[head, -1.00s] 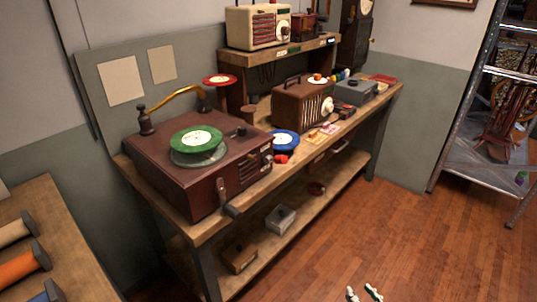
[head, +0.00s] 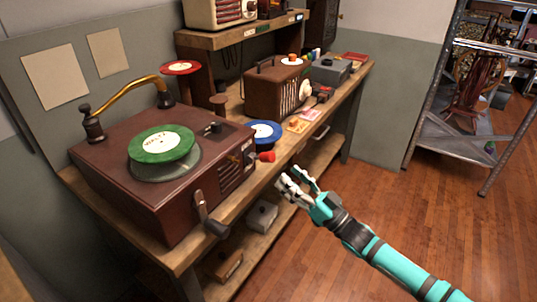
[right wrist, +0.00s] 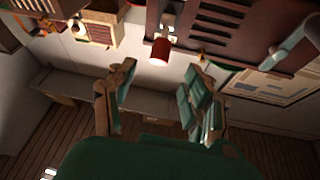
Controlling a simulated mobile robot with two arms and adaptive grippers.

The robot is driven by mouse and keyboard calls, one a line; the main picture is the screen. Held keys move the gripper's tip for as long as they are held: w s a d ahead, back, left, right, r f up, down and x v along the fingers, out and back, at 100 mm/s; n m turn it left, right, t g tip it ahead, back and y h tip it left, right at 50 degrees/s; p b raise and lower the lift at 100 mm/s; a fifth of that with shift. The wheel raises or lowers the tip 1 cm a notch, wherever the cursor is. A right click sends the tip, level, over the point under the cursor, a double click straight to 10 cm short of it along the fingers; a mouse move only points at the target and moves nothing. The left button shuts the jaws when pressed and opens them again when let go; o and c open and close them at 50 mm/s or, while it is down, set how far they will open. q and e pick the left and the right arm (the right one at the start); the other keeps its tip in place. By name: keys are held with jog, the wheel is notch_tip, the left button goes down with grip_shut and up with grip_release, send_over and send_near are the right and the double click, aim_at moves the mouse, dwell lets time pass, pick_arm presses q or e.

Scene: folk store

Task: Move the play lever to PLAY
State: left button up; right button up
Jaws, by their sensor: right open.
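A brown record player (head: 125,165) with a green record (head: 160,144) stands on the wooden workbench. A lever with a red knob (head: 267,156) sticks out from its front right side; I take it for the play lever. I cannot read a PLAY mark. My right gripper (head: 295,178) is open and empty, in front of the bench edge, to the right of and lower in the picture than the red knob, apart from it. In the right wrist view the red knob (right wrist: 160,52) shows beyond and between the open fingers (right wrist: 163,80). My left gripper is not in view.
A crank (head: 208,214) juts from the player's front. A blue record (head: 263,132) lies behind the lever, and a brown radio (head: 275,92) stands farther back. Boxes (head: 262,215) sit on the lower shelf. The floor at right is clear up to a metal rack (head: 455,135).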

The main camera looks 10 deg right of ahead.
aim_at(273, 161)
jog(key=p+x, duration=0.1)
jog(key=x, duration=0.6)
jog(key=shift+w+a+r, duration=0.15)
jog(key=shift+w, duration=0.15)
jog(key=shift+w+a+r, duration=0.1)
jog(key=shift+w+a, duration=0.05)
jog(key=shift+w, duration=0.05)
jog(key=shift+w+a, duration=0.1)
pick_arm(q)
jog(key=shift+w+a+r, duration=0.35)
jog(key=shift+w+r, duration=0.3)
pick_arm(e)
grip_shut()
